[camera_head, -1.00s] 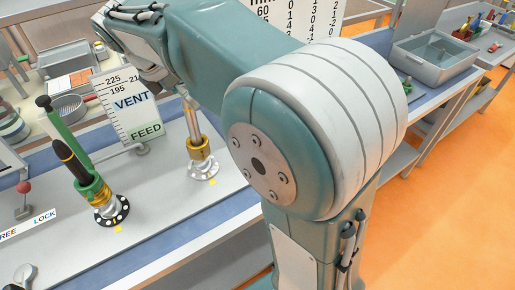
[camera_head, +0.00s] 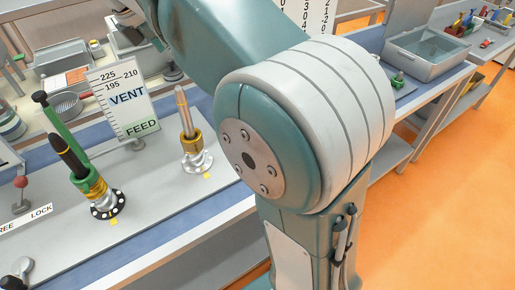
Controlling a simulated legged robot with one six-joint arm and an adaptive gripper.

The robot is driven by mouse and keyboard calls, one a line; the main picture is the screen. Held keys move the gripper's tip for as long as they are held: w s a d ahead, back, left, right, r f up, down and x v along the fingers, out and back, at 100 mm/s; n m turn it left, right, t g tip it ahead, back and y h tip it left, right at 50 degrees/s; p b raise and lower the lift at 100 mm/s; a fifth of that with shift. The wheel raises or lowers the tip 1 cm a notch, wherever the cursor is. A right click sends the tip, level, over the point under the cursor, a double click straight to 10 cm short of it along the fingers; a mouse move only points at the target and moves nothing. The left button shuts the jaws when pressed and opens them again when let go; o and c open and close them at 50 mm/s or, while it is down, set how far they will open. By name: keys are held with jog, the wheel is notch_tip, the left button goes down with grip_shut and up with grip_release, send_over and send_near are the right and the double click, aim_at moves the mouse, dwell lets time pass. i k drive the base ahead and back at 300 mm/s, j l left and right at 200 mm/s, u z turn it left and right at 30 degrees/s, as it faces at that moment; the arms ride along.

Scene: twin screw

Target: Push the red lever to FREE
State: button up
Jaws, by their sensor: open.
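The red lever (camera_head: 20,182) is a red ball on a short thin stem. It stands near the left edge of the view on a grey base plate. A white label strip (camera_head: 27,218) in front of it reads LOCK at its right end, and its left end, ending in "REE", is cut by the picture edge. I cannot tell surely which way the lever leans. My gripper is out of view; my arm runs up past the top edge, well to the right of the lever, and nothing of mine touches the lever.
A black-and-green handled fitting (camera_head: 84,175) stands right of the lever. A brass-collared post (camera_head: 190,140) stands further right. A VENT/FEED sign (camera_head: 125,100) is behind them. A grey knob (camera_head: 17,274) lies at the front left. The panel's front middle is clear.

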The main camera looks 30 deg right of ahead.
aim_at(20, 182)
jog(key=k, duration=0.9)
